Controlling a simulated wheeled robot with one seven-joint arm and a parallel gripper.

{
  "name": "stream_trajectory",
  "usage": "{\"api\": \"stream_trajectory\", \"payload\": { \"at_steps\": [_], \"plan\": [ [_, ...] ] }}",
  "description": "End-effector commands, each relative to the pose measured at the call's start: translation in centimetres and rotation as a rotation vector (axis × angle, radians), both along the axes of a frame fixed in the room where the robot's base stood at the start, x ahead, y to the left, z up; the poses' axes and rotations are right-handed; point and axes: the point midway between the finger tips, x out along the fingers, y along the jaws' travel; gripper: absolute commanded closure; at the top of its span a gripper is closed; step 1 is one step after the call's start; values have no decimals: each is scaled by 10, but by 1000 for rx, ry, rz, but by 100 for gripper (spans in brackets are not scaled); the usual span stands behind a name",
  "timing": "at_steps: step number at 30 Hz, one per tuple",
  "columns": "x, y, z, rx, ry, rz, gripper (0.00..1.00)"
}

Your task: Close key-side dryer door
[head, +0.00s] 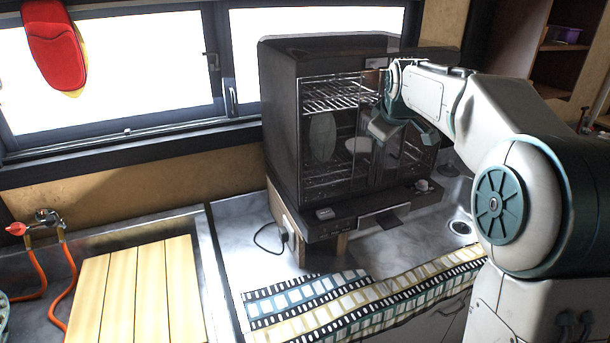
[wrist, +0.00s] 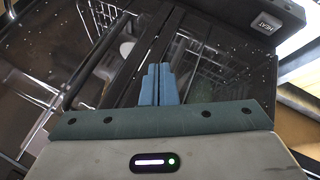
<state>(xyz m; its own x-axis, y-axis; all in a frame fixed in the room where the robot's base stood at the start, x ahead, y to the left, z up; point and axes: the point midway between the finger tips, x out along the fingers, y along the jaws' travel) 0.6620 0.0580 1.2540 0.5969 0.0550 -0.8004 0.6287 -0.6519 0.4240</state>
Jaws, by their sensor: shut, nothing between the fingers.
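The black dish dryer (head: 283,112) stands on the counter, its front toward me. On the left of its front, the wire racks (head: 338,92) and a pale plate (head: 322,137) show clearly. A dark-framed see-through door panel (head: 368,150) shows near the middle. I cannot tell exactly how far the left door is open. A HEAT key (wrist: 265,23) shows in the wrist view. My gripper (head: 378,132) is shut and empty, in front of the dryer's middle. In the wrist view its blue fingertips (wrist: 158,70) are close to the door glass; I cannot tell whether they touch it.
A control ledge with a pale key (head: 325,213) and a knob (head: 422,185) juts out below the doors. A patterned mat (head: 330,303) lies on the counter in front. A wooden board (head: 140,295) and orange hoses (head: 38,265) are at left. A window is behind.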

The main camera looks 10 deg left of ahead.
Motion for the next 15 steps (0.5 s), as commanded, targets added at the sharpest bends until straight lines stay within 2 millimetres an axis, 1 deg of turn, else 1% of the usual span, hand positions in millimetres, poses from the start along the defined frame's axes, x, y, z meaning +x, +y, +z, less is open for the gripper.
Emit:
{"api": "stream_trajectory", "payload": {
  "at_steps": [4,7,9,11,15],
  "plan": [
    [-12,-3,-3,-1,-2,3,100],
    [-27,-6,-4,-1,-2,9,100],
    [-31,-14,15,0,-6,9,100],
    [-36,-21,26,0,-5,9,100],
    [-45,-43,51,0,-4,0,100]
  ]
}}
